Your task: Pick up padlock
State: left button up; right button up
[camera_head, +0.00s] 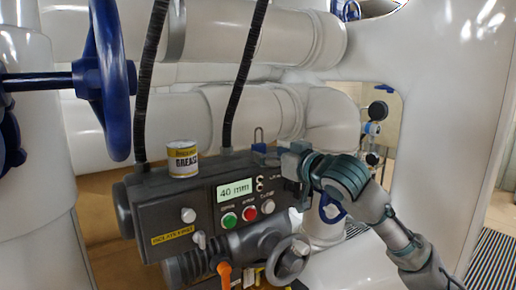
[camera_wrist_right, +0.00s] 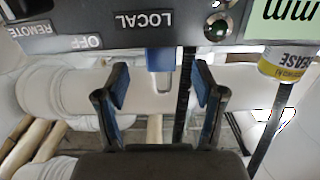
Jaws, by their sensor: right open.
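The padlock (camera_head: 258,135) is a small blue body with a thin shackle, standing on the top edge of the grey control box (camera_head: 165,215). In the right wrist view the blue padlock (camera_wrist_right: 160,60) shows beyond and between my two fingertips, with a gap on each side. My right gripper (camera_head: 292,162) is at the right end of the box, to the right of the padlock and a little lower in the picture. In the right wrist view the right gripper (camera_wrist_right: 160,88) is open and empty. My left gripper is not in view.
A grease can (camera_head: 183,160) stands on the box, left of the padlock. Black hoses (camera_head: 243,75) rise behind the box. A blue valve wheel (camera_head: 110,80) is at the left. White pipes (camera_head: 245,112) run behind. A grey handwheel (camera_head: 289,260) is below.

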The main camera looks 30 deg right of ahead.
aim_at(262, 149)
jog(key=shift+w+d, duration=0.15)
jog(key=shift+w, duration=0.3)
jog(key=shift+w+d+r, duration=0.1)
jog(key=shift+w, duration=0.15)
jog(key=w, duration=0.1)
jog(key=w+p, duration=0.1)
jog(key=w+a+p, duration=0.1)
jog(key=shift+w+r, duration=0.25)
jog(key=shift+w, duration=0.15)
jog(key=shift+w+a+f, duration=0.1)
jog(key=shift+w+a, duration=0.1)
jog(key=shift+w, duration=0.05)
jog(key=shift+s+d, duration=0.15)
jog(key=shift+s, duration=0.1)
jog(key=c, duration=0.9)
jog(key=shift+d, duration=0.15)
jog(key=shift+c, duration=1.4)
jog(key=shift+d, duration=0.1)
